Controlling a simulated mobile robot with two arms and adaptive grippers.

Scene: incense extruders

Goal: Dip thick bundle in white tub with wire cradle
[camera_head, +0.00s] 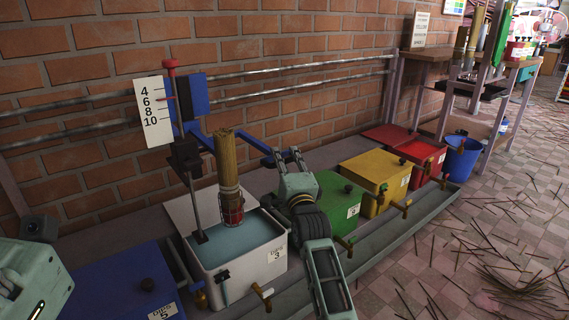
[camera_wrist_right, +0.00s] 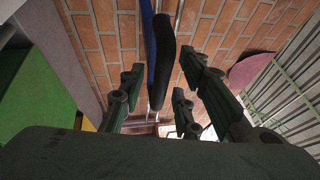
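A thick brown bundle (camera_head: 227,157) stands upright in a red and pale wire cradle (camera_head: 231,205) over the white tub (camera_head: 236,272). The tub holds grey-blue liquid (camera_head: 233,240); I cannot tell whether the cradle's bottom touches it. A blue lever (camera_head: 252,144) runs from the stand toward my right gripper (camera_head: 284,158). In the right wrist view, the gripper (camera_wrist_right: 160,92) has its fingers spread, with the lever's black grip (camera_wrist_right: 185,85) and blue bar (camera_wrist_right: 161,45) between and beyond them, apparently not clamped.
A number scale (camera_head: 153,112) with a red pointer stands behind the tub. A blue tub (camera_head: 115,285) is at the left. Green (camera_head: 338,200), yellow (camera_head: 372,175) and red (camera_head: 424,155) tubs stand to the right. Loose sticks (camera_head: 510,280) litter the tiled floor.

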